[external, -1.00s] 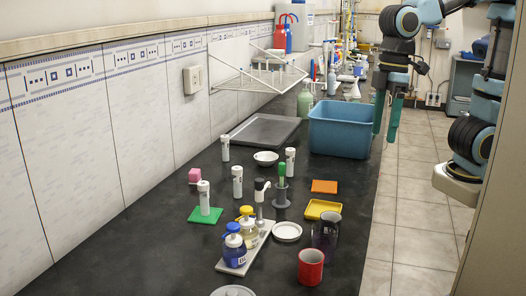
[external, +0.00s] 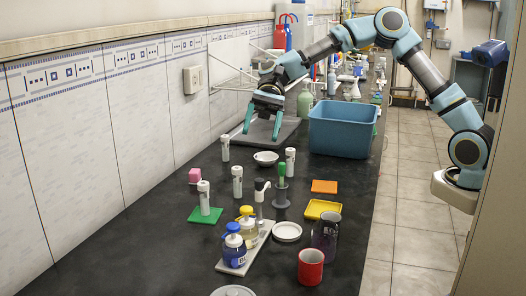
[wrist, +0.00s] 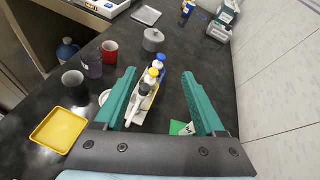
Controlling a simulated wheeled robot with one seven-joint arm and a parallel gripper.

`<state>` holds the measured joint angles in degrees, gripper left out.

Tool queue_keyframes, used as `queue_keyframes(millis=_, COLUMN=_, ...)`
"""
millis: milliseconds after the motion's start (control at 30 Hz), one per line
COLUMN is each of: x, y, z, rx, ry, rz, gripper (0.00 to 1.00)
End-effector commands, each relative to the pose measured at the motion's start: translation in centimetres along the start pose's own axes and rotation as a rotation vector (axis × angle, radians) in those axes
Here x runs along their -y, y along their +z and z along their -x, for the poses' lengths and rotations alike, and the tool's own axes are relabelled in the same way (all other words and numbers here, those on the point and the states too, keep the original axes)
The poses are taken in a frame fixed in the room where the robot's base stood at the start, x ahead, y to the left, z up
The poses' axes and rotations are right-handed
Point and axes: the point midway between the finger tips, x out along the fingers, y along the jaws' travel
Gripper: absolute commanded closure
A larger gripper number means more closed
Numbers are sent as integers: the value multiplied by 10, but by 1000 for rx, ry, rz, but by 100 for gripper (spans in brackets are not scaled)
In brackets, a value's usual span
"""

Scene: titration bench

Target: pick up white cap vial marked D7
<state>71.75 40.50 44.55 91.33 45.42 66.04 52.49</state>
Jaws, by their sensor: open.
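My gripper (external: 262,134) is open and empty, fingers pointing down, above and beyond the vials near the grey tray.
A blue bin (external: 340,132) stands right of the grey tray (external: 285,133). A white rack with blue- and yellow-capped bottles (external: 234,250), a red mug (external: 310,267), a dark cup (external: 326,235) and a yellow tray (external: 322,209) stand nearer. The tiled wall borders the left.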

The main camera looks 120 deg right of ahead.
Motion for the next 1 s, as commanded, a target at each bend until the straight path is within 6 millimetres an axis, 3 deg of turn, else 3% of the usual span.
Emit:
queue_keyframes(millis=100, x=28, y=-12, z=43, rx=122, ry=-121, rz=-124, gripper=28)
queue_keyframes(millis=367, x=65, y=-31, z=142, rx=373, ry=-326, rz=-316, gripper=28)
queue_keyframes(millis=433, x=56, y=-57, z=120, rx=364, ry=-307, rz=-317, gripper=28)
queue_keyframes(millis=800, x=24, y=-175, z=68, rx=357, ry=-307, rz=-310, gripper=28)
queue_keyframes(millis=1000, x=17, y=-204, z=54, rx=353, ry=-306, rz=-305, gripper=28)
